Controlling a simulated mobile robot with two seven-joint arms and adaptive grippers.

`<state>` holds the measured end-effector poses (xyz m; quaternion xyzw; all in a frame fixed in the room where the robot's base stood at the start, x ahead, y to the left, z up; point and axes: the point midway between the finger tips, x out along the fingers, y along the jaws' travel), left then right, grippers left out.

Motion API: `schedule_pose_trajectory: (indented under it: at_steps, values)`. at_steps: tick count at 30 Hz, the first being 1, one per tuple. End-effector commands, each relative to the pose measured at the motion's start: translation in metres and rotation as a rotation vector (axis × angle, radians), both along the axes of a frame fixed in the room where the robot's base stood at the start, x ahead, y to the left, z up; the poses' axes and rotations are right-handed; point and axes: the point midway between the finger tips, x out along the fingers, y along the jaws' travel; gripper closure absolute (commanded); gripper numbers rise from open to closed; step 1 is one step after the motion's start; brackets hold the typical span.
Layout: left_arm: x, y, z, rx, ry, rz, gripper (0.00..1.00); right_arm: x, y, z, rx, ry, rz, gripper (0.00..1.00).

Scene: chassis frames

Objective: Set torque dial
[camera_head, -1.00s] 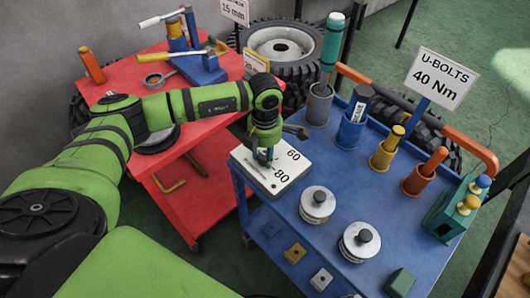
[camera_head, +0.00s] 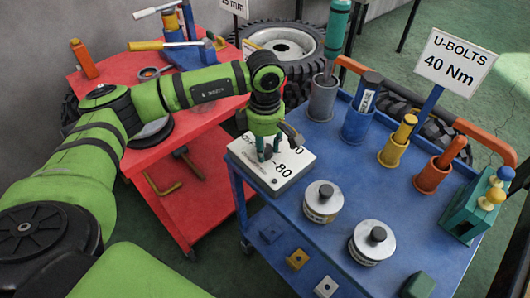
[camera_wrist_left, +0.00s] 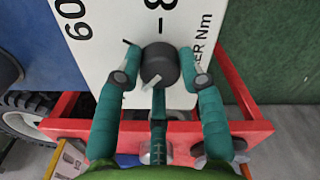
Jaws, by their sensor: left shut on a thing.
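The torque dial is a white box (camera_head: 276,184) with printed numbers, at the near left corner of the blue cart top. An 80 shows beside my gripper. My left gripper (camera_head: 268,155) points down over the box, shut on its dark round knob. Part of the scale is hidden by the fingers. A white sign (camera_head: 452,62) reads "U-BOLTS 40 Nm". My right gripper is not in view.
A red cart (camera_head: 112,70) with tools stands at left.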

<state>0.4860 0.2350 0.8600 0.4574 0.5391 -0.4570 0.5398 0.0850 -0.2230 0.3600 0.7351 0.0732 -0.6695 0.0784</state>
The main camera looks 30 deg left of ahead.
Motion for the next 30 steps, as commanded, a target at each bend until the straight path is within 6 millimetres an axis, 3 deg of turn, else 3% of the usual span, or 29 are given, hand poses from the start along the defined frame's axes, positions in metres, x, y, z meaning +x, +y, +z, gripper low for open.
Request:
schedule_pose_trajectory:
  at_steps: [3, 12, 30]
  values:
    - [0.000, 0.000, -0.005, 0.000, 0.001, -0.098, 0.93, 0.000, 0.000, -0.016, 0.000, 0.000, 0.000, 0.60]
    - [-0.001, 0.000, -0.004, 0.000, 0.002, -0.283, 0.93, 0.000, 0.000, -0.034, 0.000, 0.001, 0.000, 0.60]
    - [-0.001, 0.000, -0.001, 0.000, 0.004, -0.372, 0.93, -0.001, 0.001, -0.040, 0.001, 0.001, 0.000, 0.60]
